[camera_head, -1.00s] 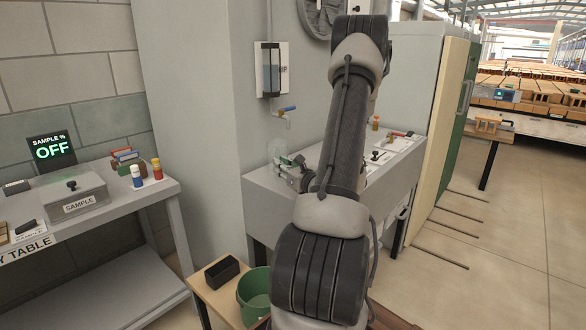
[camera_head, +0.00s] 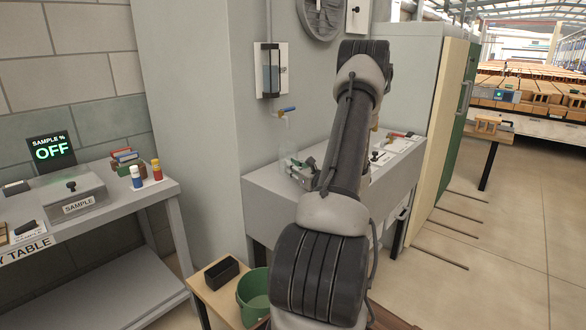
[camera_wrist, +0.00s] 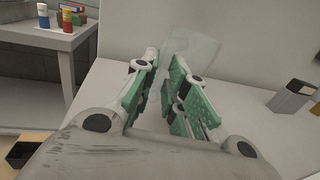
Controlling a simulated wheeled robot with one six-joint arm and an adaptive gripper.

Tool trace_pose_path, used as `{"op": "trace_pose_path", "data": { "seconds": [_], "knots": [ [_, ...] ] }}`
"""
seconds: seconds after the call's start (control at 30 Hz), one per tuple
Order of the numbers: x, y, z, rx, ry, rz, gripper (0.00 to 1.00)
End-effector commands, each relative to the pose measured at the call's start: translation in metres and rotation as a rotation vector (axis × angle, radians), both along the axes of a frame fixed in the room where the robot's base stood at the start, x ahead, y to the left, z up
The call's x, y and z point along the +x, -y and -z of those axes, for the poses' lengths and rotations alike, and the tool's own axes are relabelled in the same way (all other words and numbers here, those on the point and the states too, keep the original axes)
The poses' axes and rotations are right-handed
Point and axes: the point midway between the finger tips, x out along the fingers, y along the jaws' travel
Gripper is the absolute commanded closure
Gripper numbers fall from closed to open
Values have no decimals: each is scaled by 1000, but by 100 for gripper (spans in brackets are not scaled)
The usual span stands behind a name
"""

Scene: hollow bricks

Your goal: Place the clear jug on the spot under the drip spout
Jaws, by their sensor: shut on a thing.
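The clear jug (camera_head: 286,138) is a faint, see-through vessel over the left end of the grey bench, below the blue-handled drip spout (camera_head: 286,110) on the wall. Its upper part overlaps the spout's nozzle in the head view. My gripper (camera_head: 302,170), with green finger pads, is shut on the jug. In the wrist view the jug (camera_wrist: 192,52) shows beyond and between the fingertips (camera_wrist: 165,88), looking tilted. The spot under the spout is not clearly visible, and I cannot tell whether the jug's base touches the bench.
The grey bench (camera_head: 262,190) stands against the wall. A wall-mounted holder (camera_head: 271,70) hangs above the spout. A grey block with a dark top (camera_wrist: 291,97) stands right of my gripper. A green bucket (camera_head: 252,292) and black tray (camera_head: 222,272) are below at left.

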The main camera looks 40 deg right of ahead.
Motion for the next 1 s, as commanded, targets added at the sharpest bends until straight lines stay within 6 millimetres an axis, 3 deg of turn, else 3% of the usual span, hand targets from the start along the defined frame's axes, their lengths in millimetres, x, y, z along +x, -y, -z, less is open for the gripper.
{"op": "trace_pose_path", "data": {
  "seconds": [0.1, 0.13, 0.23, 0.63, 1.0],
  "knots": [
    [0, 0, 3, 0, 0, 0, 100],
    [0, 0, 3, 0, 0, 0, 81],
    [0, 0, 2, 0, 0, 0, 65],
    [-5, 0, 0, 1, -1, 2, 65],
    [-82, -9, 0, 2, -1, 5, 65]
  ]
}}
